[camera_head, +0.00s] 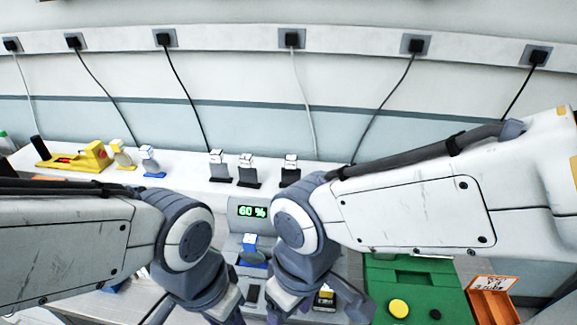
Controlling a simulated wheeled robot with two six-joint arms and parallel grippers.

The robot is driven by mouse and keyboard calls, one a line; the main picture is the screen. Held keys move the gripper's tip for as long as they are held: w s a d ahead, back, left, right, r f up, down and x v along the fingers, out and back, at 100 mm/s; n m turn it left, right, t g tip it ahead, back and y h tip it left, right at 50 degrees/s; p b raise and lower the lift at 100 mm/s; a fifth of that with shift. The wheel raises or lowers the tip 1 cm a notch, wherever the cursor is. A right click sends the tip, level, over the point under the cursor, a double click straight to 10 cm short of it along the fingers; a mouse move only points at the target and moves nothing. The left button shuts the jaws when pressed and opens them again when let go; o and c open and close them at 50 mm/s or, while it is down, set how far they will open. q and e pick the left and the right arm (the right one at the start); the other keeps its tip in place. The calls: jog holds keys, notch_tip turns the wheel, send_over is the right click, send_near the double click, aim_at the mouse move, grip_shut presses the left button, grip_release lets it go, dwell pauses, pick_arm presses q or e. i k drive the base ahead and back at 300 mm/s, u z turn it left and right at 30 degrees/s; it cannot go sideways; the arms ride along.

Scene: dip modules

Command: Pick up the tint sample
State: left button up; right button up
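No item is labelled as the tint sample, so I cannot tell which one it is. A small blue piece with a pale top (250,244) sits in the grey device below the green "60 %" display (252,212). On the white counter stand a yellow piece (121,156), a blue piece (150,162) and three dark pieces with pale tops (218,167), (247,171), (290,172). My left gripper (222,308) is low, left of the device's front. My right gripper (290,305) is low, in front of the device. Their fingertips are partly hidden, and I cannot see what they hold.
A yellow device (80,158) stands on the counter at the left. A green box (415,285) with a yellow round button (398,308) is at the lower right, beside an orange bin (492,300). A small yellow-and-black item (325,298) lies by my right gripper. Cables hang along the wall.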

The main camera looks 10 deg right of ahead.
aim_at(219, 171)
jog(key=k, duration=0.5)
jog(key=u, duration=1)
jog(key=i, duration=0.6)
jog(key=u, duration=0.55)
jog(key=i, duration=0.7)
jog(key=z, duration=0.9)
jog(key=i, duration=0.6)
jog(key=z, duration=0.7)
